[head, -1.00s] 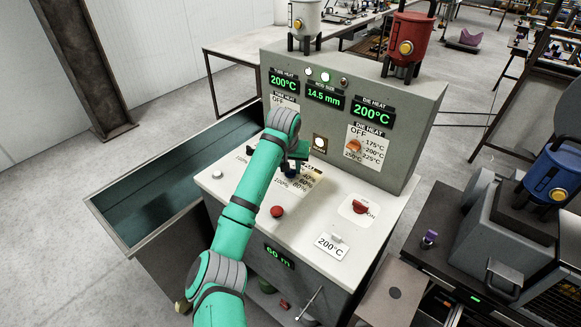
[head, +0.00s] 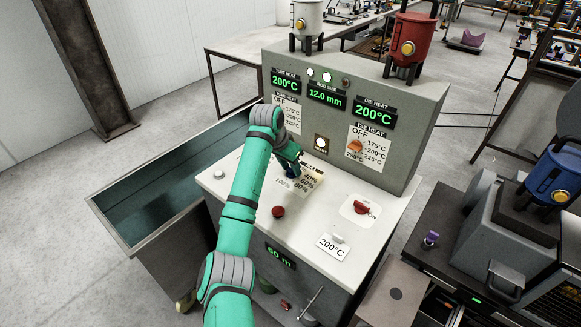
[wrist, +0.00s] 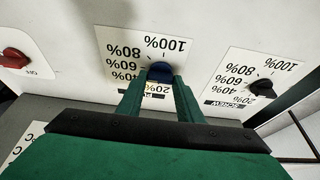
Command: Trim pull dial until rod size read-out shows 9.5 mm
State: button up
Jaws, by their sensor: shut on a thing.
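The blue pull dial (wrist: 160,72) sits on a white percent scale plate (wrist: 117,48) on the machine's sloping top. In the wrist view my gripper (wrist: 158,82) is shut on the dial, one green finger on each side. The fingers hide part of the scale and most of its name label. In the head view my gripper (head: 293,168) is over the same plate, mostly covering the dial. The rod size read-out (head: 327,97) on the upright panel shows 12.0 mm in green.
A black screw dial (wrist: 262,87) is beside the pull dial. A red knob (head: 278,211) and a red switch (head: 361,207) are on the same top. The tube heat and die heat displays (head: 373,112) show 200°C. A long water trough (head: 112,236) stands at left.

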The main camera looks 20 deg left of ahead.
jog(key=o, duration=1.1)
jog(key=v, duration=1)
jog(key=shift+s+r, duration=0.1)
jog(key=shift+r, duration=0.3)
